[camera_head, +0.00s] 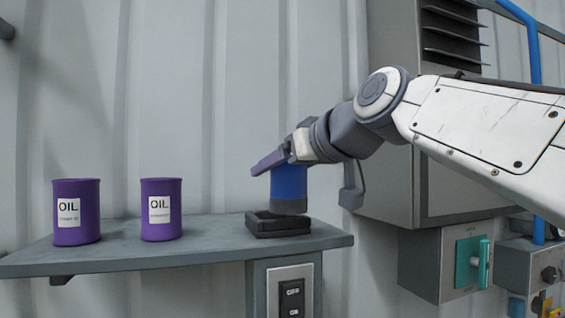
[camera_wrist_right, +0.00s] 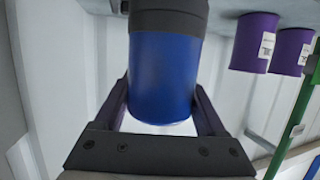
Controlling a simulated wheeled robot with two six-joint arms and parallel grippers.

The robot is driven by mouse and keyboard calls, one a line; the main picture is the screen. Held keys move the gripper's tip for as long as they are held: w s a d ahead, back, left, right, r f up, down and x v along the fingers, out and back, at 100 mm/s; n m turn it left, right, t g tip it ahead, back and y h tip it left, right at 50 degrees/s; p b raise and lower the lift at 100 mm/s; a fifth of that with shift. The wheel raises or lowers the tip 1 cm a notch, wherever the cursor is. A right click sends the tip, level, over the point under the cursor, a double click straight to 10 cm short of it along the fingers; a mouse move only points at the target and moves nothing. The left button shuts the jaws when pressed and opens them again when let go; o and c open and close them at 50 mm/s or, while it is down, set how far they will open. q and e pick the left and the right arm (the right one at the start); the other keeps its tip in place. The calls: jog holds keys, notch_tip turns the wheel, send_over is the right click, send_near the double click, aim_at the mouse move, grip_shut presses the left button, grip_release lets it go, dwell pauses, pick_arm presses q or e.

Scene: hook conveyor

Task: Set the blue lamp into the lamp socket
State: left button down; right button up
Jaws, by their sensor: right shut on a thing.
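The blue lamp (camera_head: 288,186) has a dark grey base at its lower end. My right gripper (camera_head: 275,163) is shut on it and holds it upright. In the head view the lamp's base is just above the dark square lamp socket (camera_head: 278,226), near the right end of the shelf; I cannot tell whether they touch. In the right wrist view the lamp (camera_wrist_right: 163,75) sits between the two fingers of the right gripper (camera_wrist_right: 163,100). The socket cannot be made out there. My left gripper is not in view.
Two purple oil cans (camera_head: 76,212) (camera_head: 161,209) stand on the left part of the grey shelf (camera_head: 200,250). A large grey cabinet (camera_head: 390,180) is right of the shelf. A teal switch (camera_head: 472,263) is on a box below it. A switch panel (camera_head: 291,297) is under the shelf.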

jog(key=w+p, duration=0.1)
jog(key=w, duration=0.1)
jog(key=w+a, duration=0.1)
jog(key=w, duration=0.1)
jog(key=w+a+p, duration=0.1)
jog(key=w, duration=0.2)
jog(key=shift+a+f+p, duration=0.1)
jog(key=shift+f+p, duration=0.2)
jog(key=shift+s+f+b, duration=0.1)
jog(key=shift+f+b, duration=1.05)
jog(key=shift+b, duration=0.1)
jog(key=shift+f+b, duration=0.45)
jog(key=shift+f, duration=0.05)
